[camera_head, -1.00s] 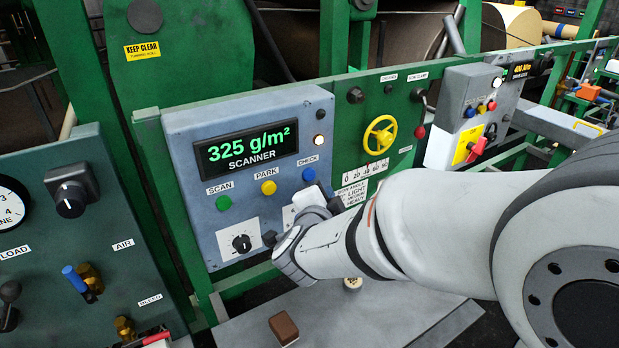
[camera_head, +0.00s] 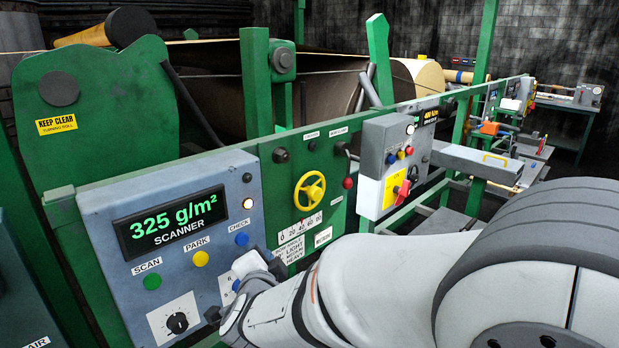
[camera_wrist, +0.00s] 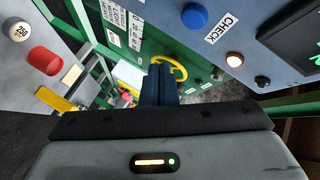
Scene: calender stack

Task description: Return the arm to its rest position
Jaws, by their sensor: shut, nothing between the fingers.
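My arm reaches in from the lower right in the head view, its wrist close in front of the lower right part of the scanner panel (camera_head: 185,265). In the wrist view my gripper (camera_wrist: 161,70) is shut, its dark fingers together with nothing between them. The fingertips point toward the green frame near the yellow handwheel (camera_wrist: 172,68). The blue CHECK button (camera_wrist: 195,16) is above and to the right of the fingers, apart from them.
The scanner display (camera_head: 170,222) reads 325 g/m². The yellow handwheel also shows in the head view (camera_head: 310,191). A grey control box (camera_head: 392,150) with a red switch stands to its right.

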